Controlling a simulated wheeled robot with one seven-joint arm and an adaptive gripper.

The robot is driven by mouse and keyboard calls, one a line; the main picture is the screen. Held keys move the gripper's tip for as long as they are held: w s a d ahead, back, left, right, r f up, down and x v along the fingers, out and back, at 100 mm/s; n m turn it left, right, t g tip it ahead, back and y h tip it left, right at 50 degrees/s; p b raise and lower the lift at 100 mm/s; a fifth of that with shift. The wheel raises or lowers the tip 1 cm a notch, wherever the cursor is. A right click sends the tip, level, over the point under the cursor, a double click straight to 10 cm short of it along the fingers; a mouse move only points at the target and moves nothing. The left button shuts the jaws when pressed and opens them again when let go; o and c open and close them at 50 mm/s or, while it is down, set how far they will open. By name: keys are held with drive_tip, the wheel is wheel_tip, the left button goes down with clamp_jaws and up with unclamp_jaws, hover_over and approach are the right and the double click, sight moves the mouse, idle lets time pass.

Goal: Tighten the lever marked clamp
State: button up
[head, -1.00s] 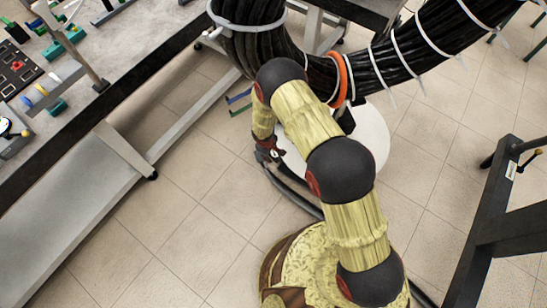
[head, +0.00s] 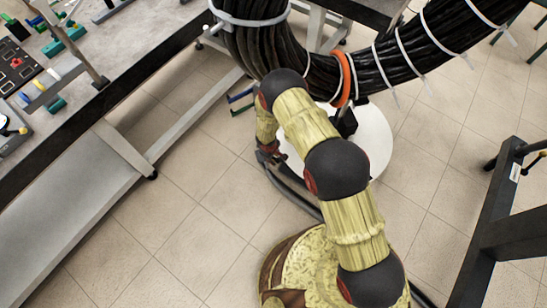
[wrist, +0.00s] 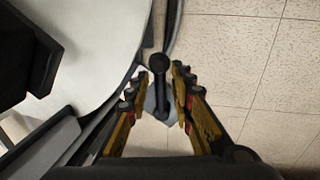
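A dark lever (wrist: 162,88) with a round black knob stands in the middle of the wrist view, above a small grey plate (wrist: 151,108). No clamp marking is readable on it. My gripper (wrist: 160,72) has its two yellow and black fingers apart, one on each side of the lever. A gap shows on both sides of the knob, and I cannot tell if either finger touches the lever lower down. In the head view my gripper (head: 271,153) is small and partly hidden by my arm, beside a white round surface (head: 374,140). The lever cannot be made out there.
A thick black cable bundle (head: 400,55) with white ties and an orange band arches just above my arm. A workbench (head: 120,52) with small parts is at the left, a dark frame (head: 490,220) at the right. A dark cable (head: 290,190) runs across the tiled floor.

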drive_tip(key=c, duration=0.5)
clamp_jaws()
drive_tip(key=shift+w+r, duration=0.1)
drive_tip(key=shift+w, duration=0.05)
